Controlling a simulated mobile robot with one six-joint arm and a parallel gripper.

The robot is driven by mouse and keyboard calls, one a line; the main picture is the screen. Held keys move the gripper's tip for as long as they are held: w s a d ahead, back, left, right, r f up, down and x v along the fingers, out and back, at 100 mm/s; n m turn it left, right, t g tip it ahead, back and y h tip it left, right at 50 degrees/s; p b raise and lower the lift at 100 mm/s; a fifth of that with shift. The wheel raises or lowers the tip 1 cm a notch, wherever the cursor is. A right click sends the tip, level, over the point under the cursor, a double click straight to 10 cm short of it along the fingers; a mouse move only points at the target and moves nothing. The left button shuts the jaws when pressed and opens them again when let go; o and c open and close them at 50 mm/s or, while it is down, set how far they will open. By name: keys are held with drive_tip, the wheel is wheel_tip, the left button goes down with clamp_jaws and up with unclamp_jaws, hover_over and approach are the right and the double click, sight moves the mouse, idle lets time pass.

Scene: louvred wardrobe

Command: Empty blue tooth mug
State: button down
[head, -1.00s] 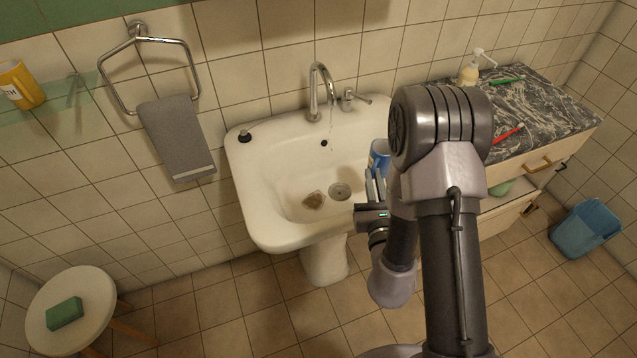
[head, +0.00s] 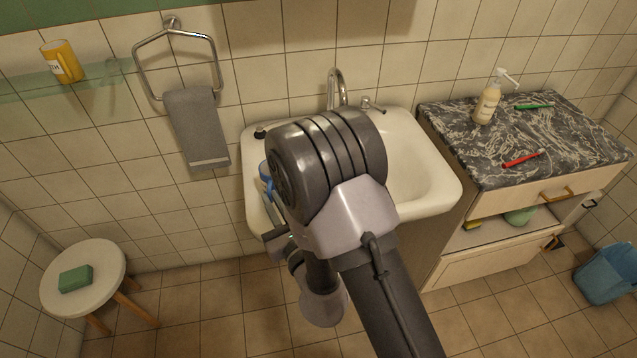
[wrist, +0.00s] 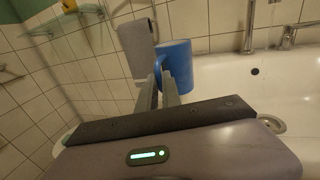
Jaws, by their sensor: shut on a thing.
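The blue tooth mug (wrist: 178,68) is between the fingers of my gripper (wrist: 162,84) in the wrist view. It looks upright, and its inside is hidden. In the head view only a sliver of the blue mug (head: 266,174) shows at the left side of the sink, behind my arm. My gripper (head: 268,192) is shut on it and partly covered by my arm. The white sink (head: 425,180) lies under and beside the mug, and my arm hides much of its basin.
A marble counter (head: 450,125) to the right holds a soap bottle (head: 487,100), a red toothbrush (head: 523,158) and a green toothbrush (head: 533,107). A grey towel (head: 198,128) hangs left of the sink. A yellow mug (head: 62,62) stands on the glass shelf (head: 105,78).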

drive_tip(key=shift+d+m, duration=0.15)
drive_tip(key=shift+m, duration=0.15)
drive_tip(key=shift+w+d+f+m, duration=0.2)
drive_tip(key=shift+d+m, duration=0.15)
drive_tip(key=shift+m, duration=0.25)
drive_tip(key=shift+w+d+r+m, duration=0.1)
drive_tip(key=shift+d+m, duration=0.05)
drive_tip(key=shift+m, duration=0.15)
drive_tip(key=w+d+m+p, duration=0.3)
drive_tip(key=d+m, duration=0.3)
drive_tip(key=m, duration=0.7)
drive_tip(key=shift+w+r+m+t+p, duration=0.2)
drive_tip(key=shift+w+m+t+p, duration=0.1)
drive_tip(key=shift+p, duration=0.3)
drive_tip(key=shift+d, duration=0.15)
